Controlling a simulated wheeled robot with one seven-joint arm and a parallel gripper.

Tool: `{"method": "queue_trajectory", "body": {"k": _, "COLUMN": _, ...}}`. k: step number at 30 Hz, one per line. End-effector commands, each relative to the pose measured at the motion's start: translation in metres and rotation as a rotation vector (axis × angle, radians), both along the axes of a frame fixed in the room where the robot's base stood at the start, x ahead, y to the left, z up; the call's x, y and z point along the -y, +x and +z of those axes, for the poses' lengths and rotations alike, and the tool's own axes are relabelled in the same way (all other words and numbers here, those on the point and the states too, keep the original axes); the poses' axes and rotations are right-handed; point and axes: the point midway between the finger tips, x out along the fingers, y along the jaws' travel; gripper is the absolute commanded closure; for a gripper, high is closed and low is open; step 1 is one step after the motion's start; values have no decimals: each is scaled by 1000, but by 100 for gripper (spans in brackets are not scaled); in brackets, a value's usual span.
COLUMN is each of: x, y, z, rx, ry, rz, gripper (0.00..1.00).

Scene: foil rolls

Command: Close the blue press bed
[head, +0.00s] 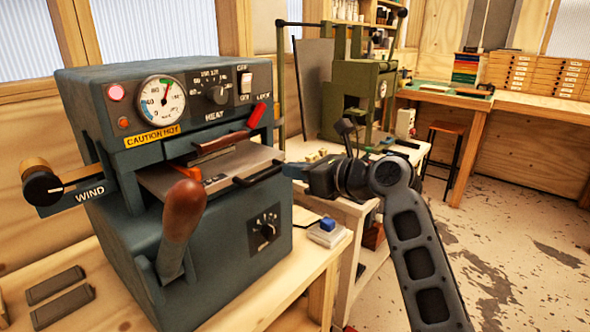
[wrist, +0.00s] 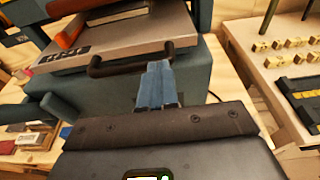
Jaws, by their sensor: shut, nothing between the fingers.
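The blue press (head: 95,150) stands on a wooden bench at the left in the head view. Its flat grey bed (head: 240,163) sticks out of the opening at the front right. A black bar handle (head: 258,176) is fixed to the bed's front edge; it also shows in the wrist view (wrist: 100,70). My gripper (head: 287,170) is shut and empty at the handle's right end. In the wrist view its blue fingertips (wrist: 159,70) sit at the handle bar; I cannot tell whether they touch it.
A brown-handled lever (head: 183,210) rises in front of the press, left of the bed. A yellow label reads CAUTION HOT (head: 152,135). A green press (head: 360,95) stands on the bench behind my gripper. Open floor lies at the right.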

Motion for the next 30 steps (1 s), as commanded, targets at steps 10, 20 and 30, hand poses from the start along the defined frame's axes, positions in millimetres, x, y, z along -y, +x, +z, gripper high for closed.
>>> {"method": "queue_trajectory", "body": {"k": 10, "x": -2, "y": 2, "z": 0, "rx": 1, "ry": 1, "rz": -1, "gripper": 100}}
{"method": "queue_trajectory", "body": {"k": 20, "x": -30, "y": 24, "z": 2, "rx": 0, "ry": 2, "rz": 1, "gripper": 100}}
{"method": "queue_trajectory", "body": {"k": 30, "x": -41, "y": 31, "z": 2, "rx": 5, "ry": 1, "rz": -1, "gripper": 100}}
